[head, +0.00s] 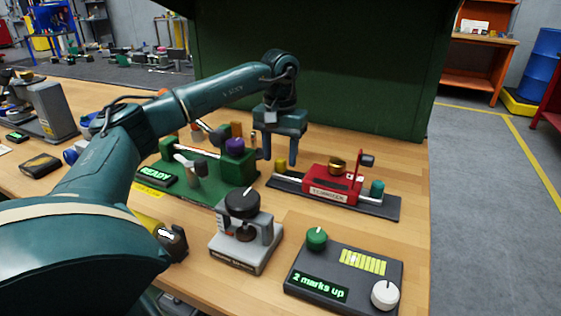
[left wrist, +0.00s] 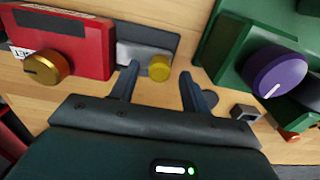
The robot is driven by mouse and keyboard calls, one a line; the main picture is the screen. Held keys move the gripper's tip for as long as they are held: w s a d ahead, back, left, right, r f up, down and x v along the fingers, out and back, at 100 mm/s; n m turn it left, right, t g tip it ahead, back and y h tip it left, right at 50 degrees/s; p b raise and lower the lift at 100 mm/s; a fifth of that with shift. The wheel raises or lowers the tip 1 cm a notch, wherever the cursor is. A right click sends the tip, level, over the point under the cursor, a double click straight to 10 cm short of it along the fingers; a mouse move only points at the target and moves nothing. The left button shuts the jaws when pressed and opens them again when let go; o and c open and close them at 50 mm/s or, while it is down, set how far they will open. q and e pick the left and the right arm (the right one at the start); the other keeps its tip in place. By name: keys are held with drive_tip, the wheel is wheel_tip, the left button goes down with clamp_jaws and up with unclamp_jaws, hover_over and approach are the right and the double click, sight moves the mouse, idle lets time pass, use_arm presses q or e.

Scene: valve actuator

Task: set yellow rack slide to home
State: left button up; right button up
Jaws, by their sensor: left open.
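A red device (head: 331,185) stands on a dark base plate with a light rod running out of both ends. A yellow knob (head: 280,165) sits at the rod's left end, and a teal knob (head: 377,187) at its right end. My left gripper (head: 281,158) points down over the yellow knob, open and empty. In the left wrist view the yellow knob (left wrist: 159,68) lies ahead of and between the open fingertips (left wrist: 158,75). I cannot tell whether the fingers reach down around it. My right gripper is not in view.
A green device (head: 207,178) with a purple knob (head: 234,147) and a "READY" display is close on the left. A grey unit with a black knob (head: 241,204) stands in front. A dark panel (head: 345,278) reads "2 marks up". A dark green wall (head: 350,60) rises behind.

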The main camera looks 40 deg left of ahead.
use_arm(q)
drive_tip(key=shift+f, duration=1.05)
clamp_jaws()
